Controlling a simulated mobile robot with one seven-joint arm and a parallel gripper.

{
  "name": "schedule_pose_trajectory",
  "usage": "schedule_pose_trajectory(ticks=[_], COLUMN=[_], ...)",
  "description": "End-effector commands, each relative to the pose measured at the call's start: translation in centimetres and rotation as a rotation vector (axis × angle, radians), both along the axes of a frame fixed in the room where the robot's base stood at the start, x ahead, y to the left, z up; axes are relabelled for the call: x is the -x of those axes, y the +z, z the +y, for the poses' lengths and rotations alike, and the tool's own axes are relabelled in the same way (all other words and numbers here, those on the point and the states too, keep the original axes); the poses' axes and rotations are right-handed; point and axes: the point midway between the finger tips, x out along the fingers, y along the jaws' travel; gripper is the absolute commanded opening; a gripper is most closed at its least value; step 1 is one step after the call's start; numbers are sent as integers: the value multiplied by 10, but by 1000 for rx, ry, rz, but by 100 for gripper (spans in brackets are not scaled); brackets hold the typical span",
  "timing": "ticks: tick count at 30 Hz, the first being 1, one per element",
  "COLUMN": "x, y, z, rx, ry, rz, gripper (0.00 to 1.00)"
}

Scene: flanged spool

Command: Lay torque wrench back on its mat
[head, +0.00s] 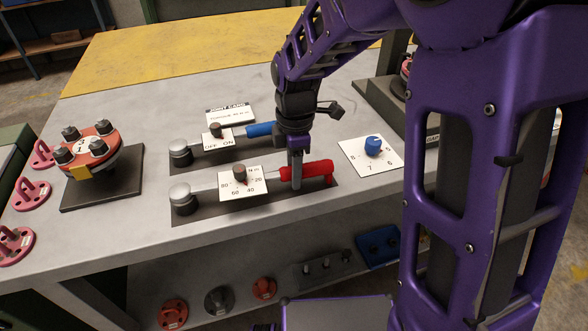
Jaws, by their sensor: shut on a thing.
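The torque wrench (287,173) has a red handle, a white dial plate marked N m and a round metal head at its left end. It lies along its dark grey mat (206,210) on the near part of the bench. I cannot tell whether it rests on the mat or hangs just above it. My gripper (296,183) points down and is shut on the red handle, near the dial plate. The fingers hide a part of the handle.
Behind it a blue-handled wrench (260,129) with an OFF/ON plate lies on another mat. A white card with a blue knob (373,146) lies right. A red flanged spool (88,148) stands left on a dark plate. Pink shackle-like parts (32,194) line the left edge.

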Motion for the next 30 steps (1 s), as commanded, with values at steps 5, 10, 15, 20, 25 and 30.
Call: schedule_pose_trajectory(ticks=[5,10,15,20,25,30], x=[0,0,1,0,-1,-1], y=[-1,-2,-3,6,37,80], z=[0,0,-1,-1,-1,-1], rx=[1,1,3,1,0,0], ry=[-1,0,0,0,-1,0], rz=[-1,0,4,2,-3,-4], gripper=[57,74,74,74,74,74])
